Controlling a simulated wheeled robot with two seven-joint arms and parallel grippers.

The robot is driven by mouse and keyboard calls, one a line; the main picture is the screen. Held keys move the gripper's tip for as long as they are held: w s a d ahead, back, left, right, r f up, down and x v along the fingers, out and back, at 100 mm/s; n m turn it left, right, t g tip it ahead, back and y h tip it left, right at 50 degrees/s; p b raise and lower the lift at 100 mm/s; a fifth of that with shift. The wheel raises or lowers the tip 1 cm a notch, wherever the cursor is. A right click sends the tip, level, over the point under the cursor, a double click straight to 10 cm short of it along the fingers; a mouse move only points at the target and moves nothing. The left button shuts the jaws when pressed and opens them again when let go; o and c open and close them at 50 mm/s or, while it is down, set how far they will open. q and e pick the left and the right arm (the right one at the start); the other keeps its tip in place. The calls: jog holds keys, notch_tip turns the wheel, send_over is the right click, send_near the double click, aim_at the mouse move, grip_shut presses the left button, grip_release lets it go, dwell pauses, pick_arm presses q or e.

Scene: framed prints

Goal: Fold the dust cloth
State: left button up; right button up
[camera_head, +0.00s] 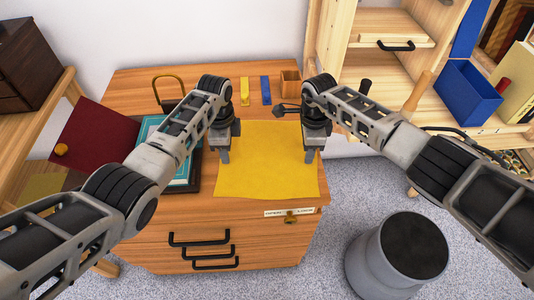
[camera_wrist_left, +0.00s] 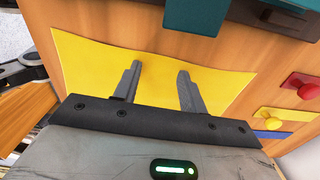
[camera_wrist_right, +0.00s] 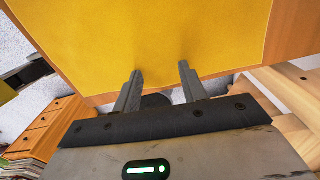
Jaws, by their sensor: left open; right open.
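A yellow dust cloth (camera_head: 265,175) lies spread flat on the wooden cabinet top, reaching its front edge. It also shows in the left wrist view (camera_wrist_left: 150,85) and in the right wrist view (camera_wrist_right: 150,40). My left gripper (camera_head: 224,157) is open and empty at the cloth's left side; its two fingers (camera_wrist_left: 157,75) show against the yellow cloth. My right gripper (camera_head: 309,156) is open and empty at the cloth's right side, its fingertips (camera_wrist_right: 160,68) near the cloth's edge. I cannot tell whether either gripper touches the cloth. The arms hide parts of its sides.
The cabinet top (camera_head: 135,85) holds a teal book or frame (camera_head: 182,178) left of the cloth. Yellow (camera_head: 245,90) and blue (camera_head: 265,90) strips and a small wooden box (camera_head: 290,84) stand behind it. A grey bin (camera_head: 400,255) is on the floor at right. Shelves (camera_head: 385,60) stand back right.

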pick_arm(q)
jog(key=shift+f, duration=0.15)
grip_shut()
pick_arm(e)
jog(key=shift+f, duration=0.15)
grip_shut()
